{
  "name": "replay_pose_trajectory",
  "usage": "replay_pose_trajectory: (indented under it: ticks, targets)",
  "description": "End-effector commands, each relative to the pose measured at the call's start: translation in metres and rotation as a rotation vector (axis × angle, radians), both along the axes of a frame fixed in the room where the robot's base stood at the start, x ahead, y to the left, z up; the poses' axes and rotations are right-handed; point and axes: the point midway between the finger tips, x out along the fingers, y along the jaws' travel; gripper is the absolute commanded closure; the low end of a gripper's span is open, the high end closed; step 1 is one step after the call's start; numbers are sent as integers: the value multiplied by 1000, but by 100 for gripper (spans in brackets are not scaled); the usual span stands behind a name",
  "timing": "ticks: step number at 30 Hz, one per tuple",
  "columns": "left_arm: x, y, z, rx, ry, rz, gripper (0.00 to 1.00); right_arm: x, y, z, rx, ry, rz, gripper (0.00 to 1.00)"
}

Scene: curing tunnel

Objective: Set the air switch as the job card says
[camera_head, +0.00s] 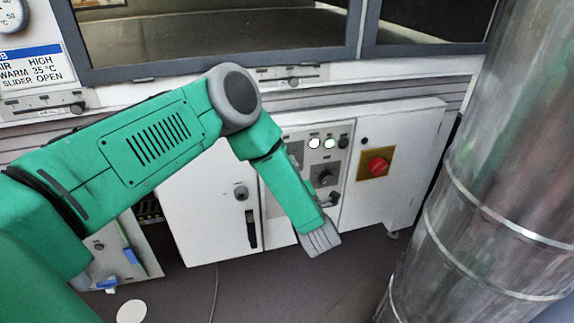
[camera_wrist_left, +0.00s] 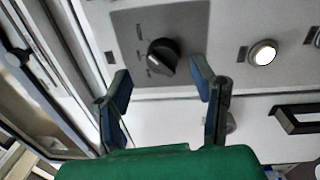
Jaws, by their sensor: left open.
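The job card (camera_head: 30,65) at the upper left of the head view reads AIR HIGH, WARM 35 °C and SLIDER OPEN. In the left wrist view a black rotary knob (camera_wrist_left: 163,57) sits on a grey plate (camera_wrist_left: 190,20), with small marks on its left too blurred to read. I cannot tell its setting. My left gripper (camera_wrist_left: 162,88) is open and empty, its two fingertips apart on either side just below the knob in that view. In the head view it hangs in front of the white control cabinet (camera_head: 410,130). My right gripper is not in view.
A red rotary switch on a yellow plate (camera_head: 377,166) is right of the arm. Two lit white buttons (camera_head: 322,143) are above a black knob (camera_head: 322,177). A large metal duct (camera_head: 500,180) stands at the right. A lit button (camera_wrist_left: 262,53) and dark handle (camera_wrist_left: 300,118) show in the wrist view.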

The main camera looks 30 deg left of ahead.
Motion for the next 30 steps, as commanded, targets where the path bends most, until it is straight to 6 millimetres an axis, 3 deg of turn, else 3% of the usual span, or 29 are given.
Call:
replay_pose_trajectory:
  ticks: [6,13,30]
  targets:
    - [-30,-37,-2,0,2,-8,48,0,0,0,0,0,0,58]
    - [-53,-59,-4,2,1,-2,48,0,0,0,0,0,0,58]
    - [-62,-65,-4,0,-1,4,48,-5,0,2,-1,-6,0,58]
